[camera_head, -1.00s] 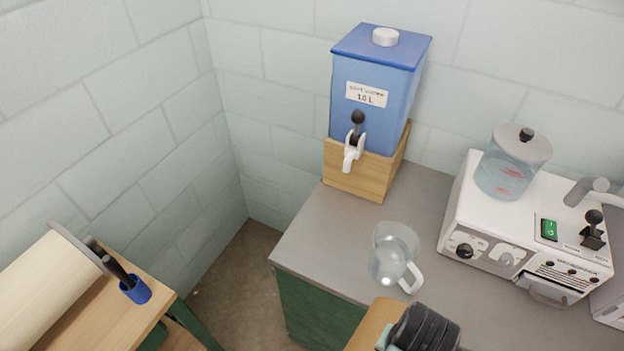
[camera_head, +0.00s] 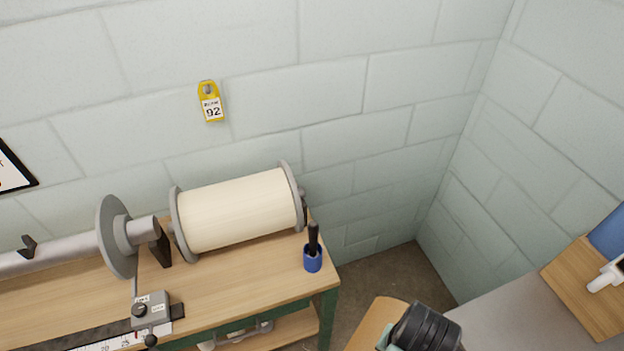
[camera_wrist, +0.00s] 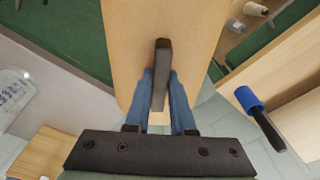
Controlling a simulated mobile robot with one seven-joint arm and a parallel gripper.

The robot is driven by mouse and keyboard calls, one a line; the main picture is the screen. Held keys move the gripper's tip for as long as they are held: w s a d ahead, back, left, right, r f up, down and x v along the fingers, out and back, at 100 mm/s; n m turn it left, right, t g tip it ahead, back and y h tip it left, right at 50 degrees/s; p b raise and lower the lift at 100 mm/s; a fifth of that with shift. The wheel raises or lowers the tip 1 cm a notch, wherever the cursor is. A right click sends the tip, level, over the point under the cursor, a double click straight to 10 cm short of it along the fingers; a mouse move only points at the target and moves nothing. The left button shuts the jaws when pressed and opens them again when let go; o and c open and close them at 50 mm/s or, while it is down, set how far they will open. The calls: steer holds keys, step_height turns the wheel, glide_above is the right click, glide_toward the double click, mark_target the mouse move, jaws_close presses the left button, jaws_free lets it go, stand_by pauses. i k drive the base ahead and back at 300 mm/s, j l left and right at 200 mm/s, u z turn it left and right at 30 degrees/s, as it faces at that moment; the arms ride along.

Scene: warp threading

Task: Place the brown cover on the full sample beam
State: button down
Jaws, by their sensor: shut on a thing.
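The brown cover (camera_wrist: 185,28) is a pale wood-brown piece with a dark handle (camera_wrist: 160,72). My gripper (camera_wrist: 160,88) is shut on this handle, its blue fingers on either side. Part of the cover (camera_head: 374,326) also shows at the bottom of the head view, beside my dark wrist. The full sample beam (camera_head: 238,211) is a cream-wound roll between two grey flanges, lying on the wooden bench against the wall. The cover is apart from it, to its lower right in the head view. No cover lies on the roll.
A blue cup with a black-handled tool (camera_head: 313,256) stands at the right end of the wooden bench (camera_head: 235,288). Left of the roll are a grey flanged shaft (camera_head: 116,238) and a small grey box (camera_head: 150,309). A grey counter (camera_head: 520,318) is at right, with a floor gap between.

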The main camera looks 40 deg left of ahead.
mark_target(237, 204)
steer(key=u, duration=1.45)
